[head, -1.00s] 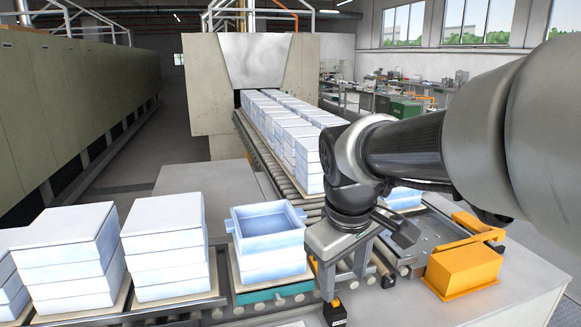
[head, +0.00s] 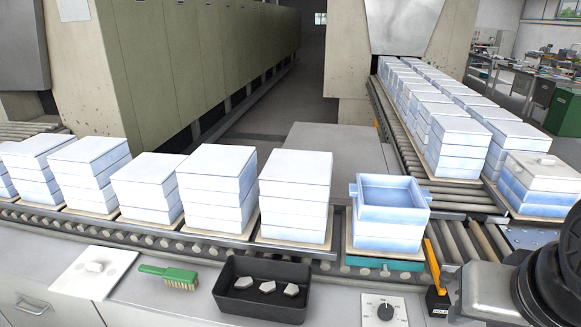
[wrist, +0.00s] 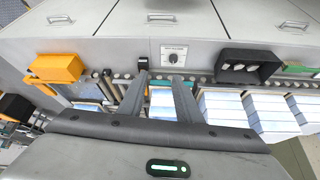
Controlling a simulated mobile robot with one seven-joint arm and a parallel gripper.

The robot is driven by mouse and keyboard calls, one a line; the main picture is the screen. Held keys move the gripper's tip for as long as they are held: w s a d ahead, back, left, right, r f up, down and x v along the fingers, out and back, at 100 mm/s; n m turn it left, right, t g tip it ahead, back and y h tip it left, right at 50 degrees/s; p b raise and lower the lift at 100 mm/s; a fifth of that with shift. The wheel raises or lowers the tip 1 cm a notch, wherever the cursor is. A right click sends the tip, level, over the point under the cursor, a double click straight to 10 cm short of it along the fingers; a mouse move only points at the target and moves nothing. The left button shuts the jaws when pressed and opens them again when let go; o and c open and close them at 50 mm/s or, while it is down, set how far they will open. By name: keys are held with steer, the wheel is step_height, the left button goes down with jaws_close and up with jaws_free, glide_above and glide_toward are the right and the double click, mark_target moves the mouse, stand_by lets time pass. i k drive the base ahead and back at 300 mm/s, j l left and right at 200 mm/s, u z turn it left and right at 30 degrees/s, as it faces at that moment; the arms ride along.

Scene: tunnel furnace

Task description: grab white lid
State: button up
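Another pale lid with a knob (head: 545,163) tops a stack at the right. An open blue-white box (head: 388,195) with side lugs stands on the roller line, no lid on it. In the wrist view my gripper (wrist: 159,80) is open and empty, its two fingers apart above the roller line, with part of a pale box (wrist: 161,97) between them. The counter lid does not show there. In the head view my fingertips are hidden or out of frame.
A black tray (head: 261,309) with several pale pieces, a green brush (head: 170,276) and a dial panel (head: 384,309) lie on the counter. Stacked boxes (head: 215,188) line the conveyor behind it. An orange block (wrist: 58,68) shows in the wrist view.

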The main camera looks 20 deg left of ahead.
mark_target(97, 271)
steer(key=j+u, duration=0.1)
steer(key=u, duration=2.15)
steer(key=i+j+u, duration=0.2)
steer(key=i+j, duration=0.25)
steer(key=i+j+u, duration=0.2)
steer(key=i, duration=0.4)
steer(key=j, duration=0.1)
